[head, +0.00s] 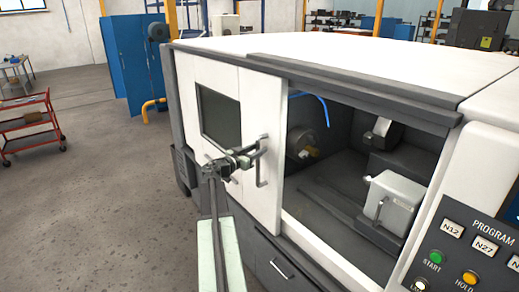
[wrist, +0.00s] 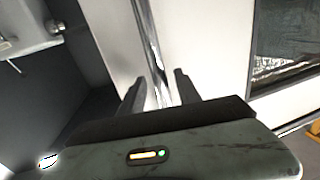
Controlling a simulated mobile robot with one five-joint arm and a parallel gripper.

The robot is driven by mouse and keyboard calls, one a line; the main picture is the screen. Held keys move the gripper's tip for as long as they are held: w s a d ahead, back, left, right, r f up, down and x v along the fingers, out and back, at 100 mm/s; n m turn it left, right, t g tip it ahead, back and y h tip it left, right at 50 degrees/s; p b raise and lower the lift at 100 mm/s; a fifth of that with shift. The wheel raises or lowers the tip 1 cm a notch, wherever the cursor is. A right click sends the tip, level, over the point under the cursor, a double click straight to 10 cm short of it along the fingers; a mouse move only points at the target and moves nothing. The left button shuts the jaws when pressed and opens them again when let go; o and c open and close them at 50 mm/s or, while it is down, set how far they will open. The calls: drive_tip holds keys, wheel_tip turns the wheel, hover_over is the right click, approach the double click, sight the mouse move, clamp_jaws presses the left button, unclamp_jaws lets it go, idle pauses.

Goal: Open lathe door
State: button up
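The lathe door (head: 222,75) is a white panel with a dark window (head: 220,116). It stands at the left part of the lathe front, and a wide opening shows to its right. The door's upright bar handle (head: 262,172) is near its right edge; it also shows in the wrist view (wrist: 151,45). My gripper (head: 255,153) is at the handle. In the wrist view its two fingers (wrist: 156,88) stand on either side of the bar, with a small gap visible on each side. Whether either finger touches the bar deeper down is hard to tell.
The control panel (head: 470,255) with START and HOLD buttons is at the lower right. Inside the opening are the chuck (head: 302,143) and a light grey block (head: 395,200). A red cart (head: 30,125) and blue panels (head: 125,60) stand at the left.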

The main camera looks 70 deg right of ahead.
drive_tip(key=shift+s+d, duration=0.15)
drive_tip(key=shift+d, duration=0.2)
clamp_jaws()
idle(1.1)
